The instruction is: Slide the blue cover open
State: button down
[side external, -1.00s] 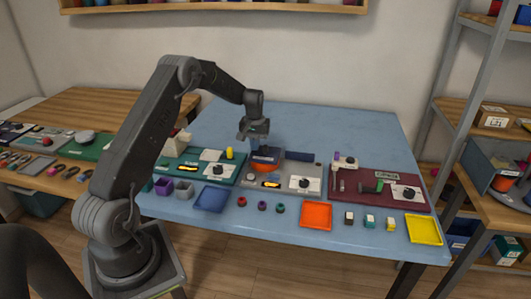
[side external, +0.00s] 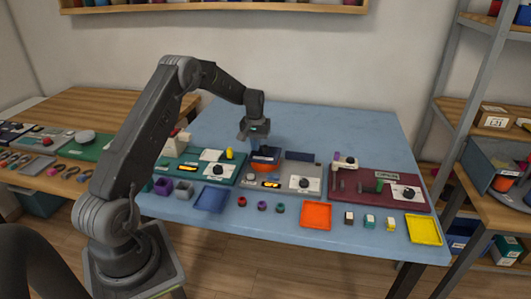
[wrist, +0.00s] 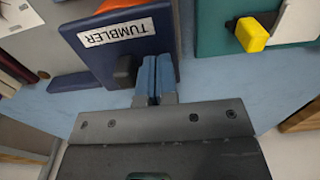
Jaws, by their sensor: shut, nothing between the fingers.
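The dark blue cover (wrist: 135,40), labelled TUMBLER, shows at the top of the wrist view, with a black knob (wrist: 126,70) near its edge. An orange part (wrist: 115,4) shows beyond it. In the side view the blue cover (side external: 264,162) is small, near the left end of the grey middle board. My gripper (wrist: 153,65) is shut and empty. Its blue fingertips overlap the cover's edge in the wrist view, right beside the knob. I cannot tell whether they touch it. In the side view my gripper (side external: 258,142) is just above the cover.
A teal board (side external: 200,167) with a yellow peg (side external: 229,153) stands left of the cover, and a maroon board (side external: 380,190) stands to the right. Blue (side external: 211,199), orange (side external: 316,215) and yellow (side external: 424,229) trays lie along the front. The table's back (side external: 320,120) is clear.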

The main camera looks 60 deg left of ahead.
jog(key=shift+w+d, duration=4.15)
jog(key=shift+w, duration=0.05)
jog(key=shift+a, duration=0.1)
jog(key=shift+s+a, duration=0.3)
jog(key=shift+s, duration=0.1)
notch_tip(320, 180, up, 11)
dwell(0.4)
